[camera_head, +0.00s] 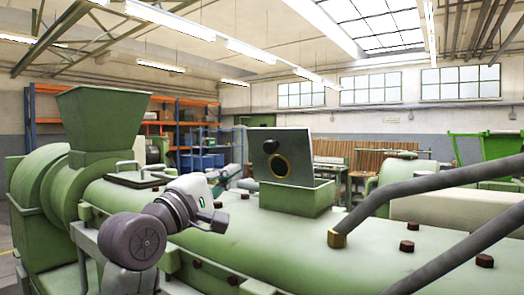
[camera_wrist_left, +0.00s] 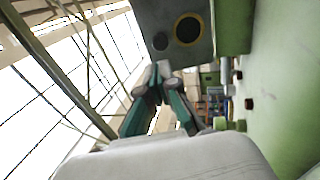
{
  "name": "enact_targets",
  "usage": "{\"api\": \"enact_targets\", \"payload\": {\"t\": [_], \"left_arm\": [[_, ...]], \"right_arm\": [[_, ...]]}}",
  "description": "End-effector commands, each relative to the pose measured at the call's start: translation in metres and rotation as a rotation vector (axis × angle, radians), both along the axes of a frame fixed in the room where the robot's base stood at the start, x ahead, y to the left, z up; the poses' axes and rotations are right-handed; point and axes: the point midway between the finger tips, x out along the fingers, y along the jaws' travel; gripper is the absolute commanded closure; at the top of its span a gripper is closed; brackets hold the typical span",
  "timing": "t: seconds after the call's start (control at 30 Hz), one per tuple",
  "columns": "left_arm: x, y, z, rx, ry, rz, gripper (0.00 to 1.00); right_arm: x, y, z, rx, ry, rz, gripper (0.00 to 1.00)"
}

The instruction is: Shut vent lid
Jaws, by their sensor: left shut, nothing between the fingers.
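The vent lid (camera_head: 282,140) is a grey square plate with a black knob and a brass-ringed round hole. It stands raised, nearly upright, above a green box-shaped vent (camera_head: 290,198) on top of the green machine. In the left wrist view the lid (camera_wrist_left: 165,22) is at the top, beside the green vent wall (camera_wrist_left: 233,25). My left gripper (camera_wrist_left: 159,72) is shut and empty, its tips close to the lid's edge; I cannot tell if they touch. In the head view the left gripper (camera_head: 229,174) is small, left of the lid, partly behind my wrist. My right gripper is not in view.
A green hopper (camera_head: 103,117) rises at the left of the machine. Dark grey bent bars (camera_head: 430,185) cross the right foreground. Several brown bolts (camera_head: 407,246) stick up from the machine's top. A small flat hatch (camera_head: 140,180) lies left of my wrist.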

Motion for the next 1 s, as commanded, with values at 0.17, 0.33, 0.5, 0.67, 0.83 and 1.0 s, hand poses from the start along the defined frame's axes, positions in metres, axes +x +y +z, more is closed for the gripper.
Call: {"api": "enact_targets", "payload": {"t": [0.17,0.33,0.5,0.67,0.83,1.0], "left_arm": [[0.031,-0.022,0.016,0.002,0.003,-0.001,1.0],[0.06,-0.041,0.026,0.002,0.002,0.0,1.0],[0.08,-0.055,0.033,0.005,0.002,0.0,1.0],[0.091,-0.061,0.034,0.003,0.001,0.001,1.0],[0.093,-0.063,0.034,0.004,0.0,0.001,1.0],[0.093,-0.063,0.033,0.003,-0.001,0.001,1.0]], "right_arm": [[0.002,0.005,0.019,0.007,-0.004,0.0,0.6],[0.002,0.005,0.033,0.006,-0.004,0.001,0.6],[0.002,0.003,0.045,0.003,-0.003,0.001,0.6],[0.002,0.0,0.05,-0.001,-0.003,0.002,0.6],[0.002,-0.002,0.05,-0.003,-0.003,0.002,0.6],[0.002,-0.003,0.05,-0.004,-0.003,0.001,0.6]]}}
